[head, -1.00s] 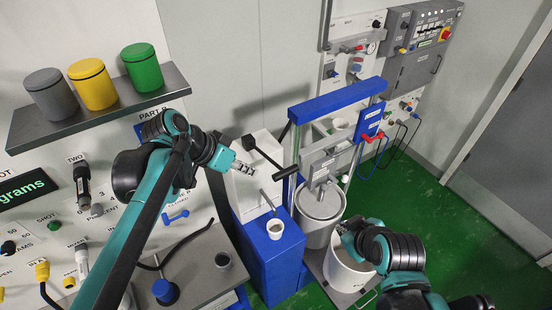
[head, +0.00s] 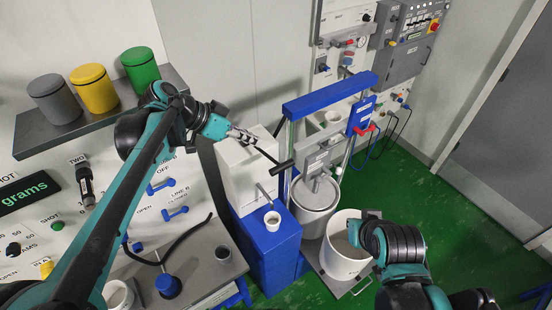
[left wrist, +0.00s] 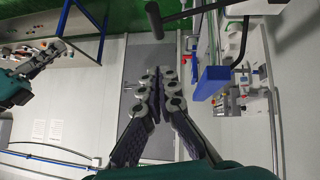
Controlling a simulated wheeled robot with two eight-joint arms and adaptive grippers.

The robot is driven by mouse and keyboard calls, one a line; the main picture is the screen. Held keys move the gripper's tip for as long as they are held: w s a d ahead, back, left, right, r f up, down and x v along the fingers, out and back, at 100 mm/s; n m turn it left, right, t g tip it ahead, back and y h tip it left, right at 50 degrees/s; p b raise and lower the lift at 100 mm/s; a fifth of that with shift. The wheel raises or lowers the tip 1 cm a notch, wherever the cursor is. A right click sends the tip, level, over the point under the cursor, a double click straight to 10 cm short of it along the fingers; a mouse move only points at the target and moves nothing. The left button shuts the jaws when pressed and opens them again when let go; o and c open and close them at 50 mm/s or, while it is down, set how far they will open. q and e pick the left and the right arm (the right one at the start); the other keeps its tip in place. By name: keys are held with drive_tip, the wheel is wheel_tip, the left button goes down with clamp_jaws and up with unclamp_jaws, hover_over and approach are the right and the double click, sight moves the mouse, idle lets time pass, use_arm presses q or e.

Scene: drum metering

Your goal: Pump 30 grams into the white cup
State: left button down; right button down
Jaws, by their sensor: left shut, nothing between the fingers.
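A small white cup (head: 272,221) stands upright on a blue pedestal (head: 270,245), below a thin grey spout (head: 263,193) at a white box (head: 243,168). A black T-shaped handle (head: 283,165) on a thin rod is at the box's upper right; it also shows in the left wrist view (left wrist: 170,20). My left gripper (head: 256,141) is shut and empty close to the rod; I cannot tell if they touch. In the left wrist view its fingers (left wrist: 158,72) are together, apart from the handle. My right gripper (head: 362,232) is at the white bucket's rim, its fingertips hidden.
A white bucket (head: 335,262) and a grey drum (head: 314,222) stand under a blue-topped frame (head: 330,96) right of the pedestal. Grey, yellow and green canisters sit on a shelf (head: 40,138).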

use_arm(q)
hover_over(283, 165)
drive_tip(key=a, duration=0.2)
wheel_tip(283, 165, down, 6)
wheel_tip(283, 165, down, 2)
drive_tip(key=shift+s+f+p, duration=0.1)
drive_tip(key=shift+f+p, duration=0.15)
drive_tip(key=shift+p, duration=0.3)
drive_tip(key=shift+s+f, duration=0.15)
drive_tip(key=shift+f, duration=0.55)
drive_tip(key=shift+s+d+f+b, duration=0.15)
drive_tip(key=shift+s+f+b, duration=0.05)
drive_tip(key=shift+f+b, duration=0.2)
wheel_tip(283, 165, down, 18)
drive_tip(key=s+m+t+y+b, duration=0.1)
drive_tip(key=m+t+y+b, duration=0.2)
drive_tip(key=b, duration=1.2)
drive_tip(key=shift+s+d+t+b, duration=0.3)
drive_tip(key=shift+t, duration=0.6)
